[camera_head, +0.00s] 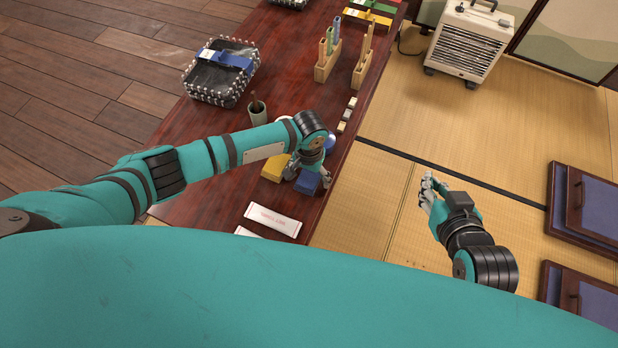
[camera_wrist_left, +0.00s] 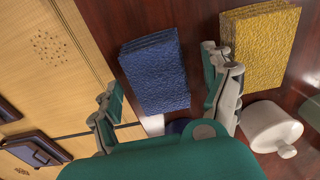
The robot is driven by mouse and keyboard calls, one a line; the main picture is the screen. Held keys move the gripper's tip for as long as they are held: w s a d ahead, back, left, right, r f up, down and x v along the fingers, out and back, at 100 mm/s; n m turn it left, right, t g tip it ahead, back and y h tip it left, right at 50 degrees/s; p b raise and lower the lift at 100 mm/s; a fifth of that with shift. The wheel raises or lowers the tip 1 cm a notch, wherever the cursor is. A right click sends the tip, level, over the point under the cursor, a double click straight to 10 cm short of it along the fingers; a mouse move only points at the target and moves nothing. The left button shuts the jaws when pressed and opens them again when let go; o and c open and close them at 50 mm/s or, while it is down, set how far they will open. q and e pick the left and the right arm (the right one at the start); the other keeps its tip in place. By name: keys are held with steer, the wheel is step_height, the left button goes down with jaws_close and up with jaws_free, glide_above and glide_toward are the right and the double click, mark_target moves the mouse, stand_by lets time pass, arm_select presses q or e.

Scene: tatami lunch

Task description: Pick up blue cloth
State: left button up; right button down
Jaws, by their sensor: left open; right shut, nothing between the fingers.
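The folded blue cloth (camera_head: 307,182) lies on the dark red table (camera_head: 214,203) near its right edge. In the left wrist view the blue cloth (camera_wrist_left: 155,72) shows ahead of and between my open fingers. My left gripper (camera_head: 308,172) is open over the cloth, partly hiding it in the head view; its fingers also show in the left wrist view (camera_wrist_left: 164,100). I cannot tell whether the fingers touch the cloth. A folded yellow cloth (camera_head: 275,167) lies just left of the blue one. My right gripper (camera_head: 428,189) is shut and empty above the tatami.
A white lidded pot (camera_wrist_left: 270,127) stands near the yellow cloth. White packets (camera_head: 272,220) lie toward the table's near side. A dark cup (camera_head: 257,113), a wire basket (camera_head: 220,72) and wooden holders (camera_head: 327,62) stand farther back. A heater (camera_head: 468,42) stands on the tatami.

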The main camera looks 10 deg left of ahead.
mark_target(309, 175)
arm_select(q)
steer(key=shift+f, duration=0.15)
arm_select(e)
steer(key=shift+w+a+r, duration=0.1)
steer(key=shift+w+r, duration=0.1)
steer(key=shift+r, duration=0.05)
arm_select(q)
steer(key=shift+c, duration=0.3)
steer(key=c, duration=1.1)
steer(key=shift+o, duration=0.2)
steer(key=shift+r, duration=0.2)
arm_select(e)
steer(key=shift+s+f, duration=0.1)
